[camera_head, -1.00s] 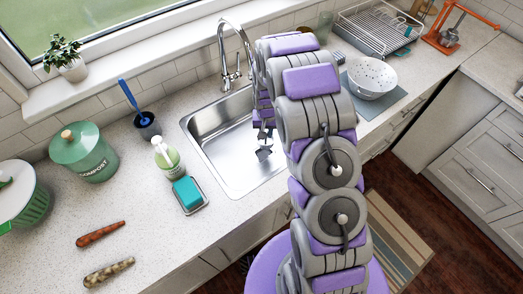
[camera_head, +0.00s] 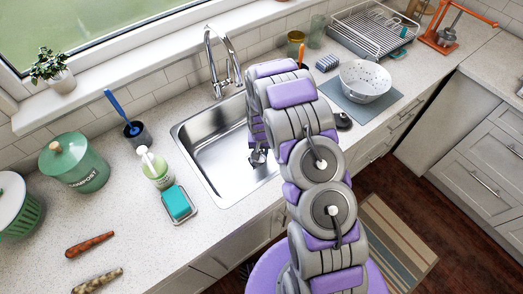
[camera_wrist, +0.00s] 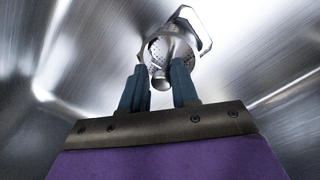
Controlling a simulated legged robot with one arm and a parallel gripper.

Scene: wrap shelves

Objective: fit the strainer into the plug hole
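The metal strainer (camera_wrist: 158,52) shows in the wrist view as a perforated bowl with a shiny rim and a small knob towards me. My gripper (camera_wrist: 160,72) has its two dark fingers on either side of the strainer's knob and appears shut on it. In the head view the strainer (camera_head: 258,157) is a small shiny piece at the end of my arm, over the sink basin (camera_head: 220,158). The strainer looks tilted in the wrist view. I cannot make out the plug hole; my arm and the strainer may hide it.
The faucet (camera_head: 218,62) stands behind the basin. A soap bottle (camera_head: 157,170) and a teal sponge on a dish (camera_head: 178,203) stand left of it. A white colander (camera_head: 366,80) is on a mat to the right. Basin walls surround my gripper.

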